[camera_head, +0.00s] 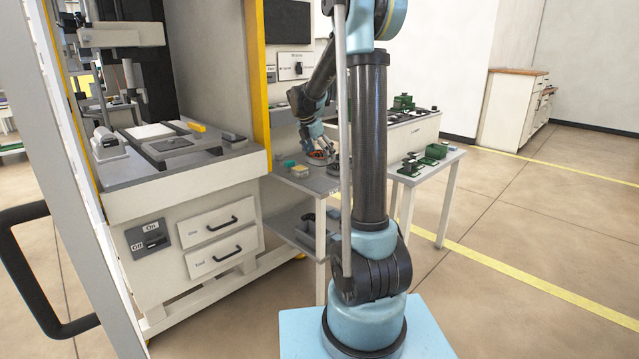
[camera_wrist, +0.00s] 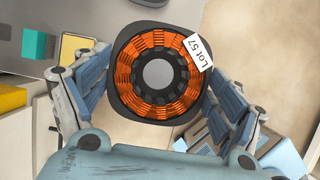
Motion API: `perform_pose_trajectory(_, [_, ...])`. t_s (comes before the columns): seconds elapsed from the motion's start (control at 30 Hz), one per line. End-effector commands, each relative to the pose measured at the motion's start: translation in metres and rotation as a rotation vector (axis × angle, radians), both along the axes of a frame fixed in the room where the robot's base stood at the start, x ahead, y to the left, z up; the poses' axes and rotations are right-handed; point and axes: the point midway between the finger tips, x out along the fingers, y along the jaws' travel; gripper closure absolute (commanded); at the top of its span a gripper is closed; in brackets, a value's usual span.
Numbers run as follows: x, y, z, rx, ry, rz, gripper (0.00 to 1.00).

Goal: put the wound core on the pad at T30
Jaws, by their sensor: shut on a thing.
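The wound core (camera_wrist: 128,78) is a dark round-cornered ring with orange copper windings and a grey centre. A white tag reading "Lot 57" (camera_wrist: 199,52) sticks out at its upper right. My gripper (camera_wrist: 157,88) has its blue fingers on either side of the core and is shut on it. In the head view, my gripper (camera_head: 319,146) is small and far off, with the orange of the core (camera_head: 318,155) showing at its tip, by the grey side table (camera_head: 318,186). No T30 label or pad can be made out in either view.
A teal block (camera_wrist: 38,44) and a yellow-rimmed tray (camera_wrist: 72,47) lie on the table left of the core. A dark item (camera_head: 333,166) stands beside my gripper. Green parts (camera_head: 436,151) sit on the right-hand table. A white machine cabinet (camera_head: 205,240) stands left.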

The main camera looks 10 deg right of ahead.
Motion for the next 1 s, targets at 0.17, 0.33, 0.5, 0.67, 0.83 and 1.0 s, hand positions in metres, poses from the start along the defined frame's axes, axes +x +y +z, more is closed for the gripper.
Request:
perform_pose_trajectory(0.17, [0.0,-0.005,-0.01,0.0,0.0,-0.005,0.69])
perform_pose_trajectory(0.33, [0.0,-0.006,-0.036,-0.001,0.0,-0.007,0.69])
perform_pose_trajectory(0.5, [0.0,-0.006,-0.054,-0.001,0.0,-0.007,0.69])
perform_pose_trajectory(0.67, [0.0,-0.006,-0.06,-0.001,0.0,-0.007,0.69])
perform_pose_trajectory(0.83, [0.0,-0.005,-0.074,0.0,0.0,-0.005,0.69])
perform_pose_trajectory(1.0, [0.0,-0.004,-0.095,0.0,0.0,-0.005,0.69])
